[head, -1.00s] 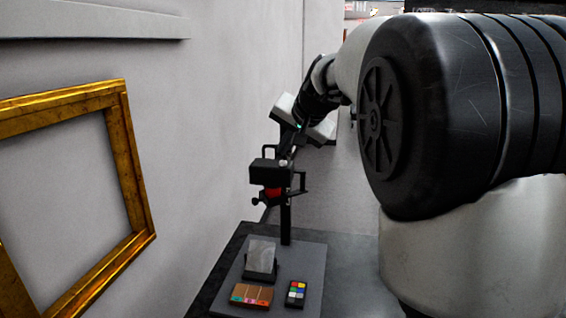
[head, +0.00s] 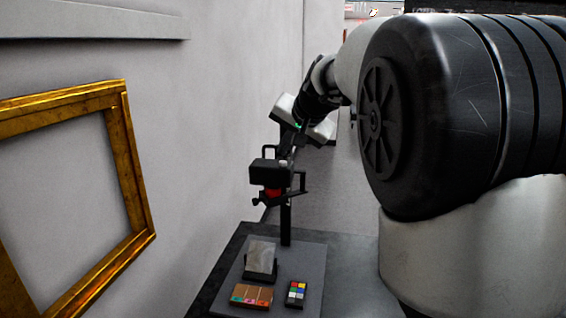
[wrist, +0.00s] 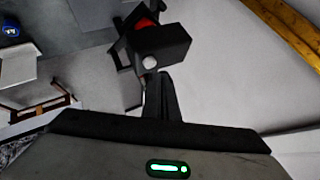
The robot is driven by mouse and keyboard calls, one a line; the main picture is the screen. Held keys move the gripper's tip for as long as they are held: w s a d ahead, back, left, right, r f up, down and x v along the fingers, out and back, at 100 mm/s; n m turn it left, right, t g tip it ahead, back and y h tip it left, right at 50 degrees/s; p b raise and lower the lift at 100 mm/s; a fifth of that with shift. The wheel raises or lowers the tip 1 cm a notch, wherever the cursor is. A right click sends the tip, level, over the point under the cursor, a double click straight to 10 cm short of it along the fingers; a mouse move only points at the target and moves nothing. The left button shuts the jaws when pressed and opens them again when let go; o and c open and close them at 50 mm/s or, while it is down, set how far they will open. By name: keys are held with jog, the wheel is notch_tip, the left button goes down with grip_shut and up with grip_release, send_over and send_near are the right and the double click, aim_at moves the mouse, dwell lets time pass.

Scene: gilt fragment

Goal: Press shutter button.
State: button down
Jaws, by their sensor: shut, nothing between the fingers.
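A black camera (head: 268,172) with a red part beneath sits on a dark upright post. It also shows in the wrist view (wrist: 163,43). A small pale round button (wrist: 149,62) stands out on its body, and it shows faintly in the head view (head: 284,162). My gripper (wrist: 158,77) is shut and empty, its fingertips right beside the button. In the head view my gripper (head: 287,151) comes down from above and behind the camera. I cannot tell whether the fingertips touch the button.
A grey board (head: 312,262) below the camera holds a grey upright panel (head: 262,257), a brown piece with coloured patches (head: 251,295) and a colour chart (head: 295,293). A gilt frame (head: 143,218) stands at the left. A pale wall is close to the left of the camera.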

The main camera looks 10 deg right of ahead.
jog(key=shift+f, duration=0.1)
dwell(0.3)
jog(key=shift+f+b, duration=0.35)
jog(key=shift+b, duration=0.05)
jog(key=shift+f+b, duration=0.35)
jog(key=shift+f, duration=0.05)
dwell(0.5)
dwell(0.3)
jog(key=shift+r+p, duration=0.65)
jog(key=shift+r, duration=0.2)
notch_tip(320, 180, up, 5)
jog(key=p, duration=0.4)
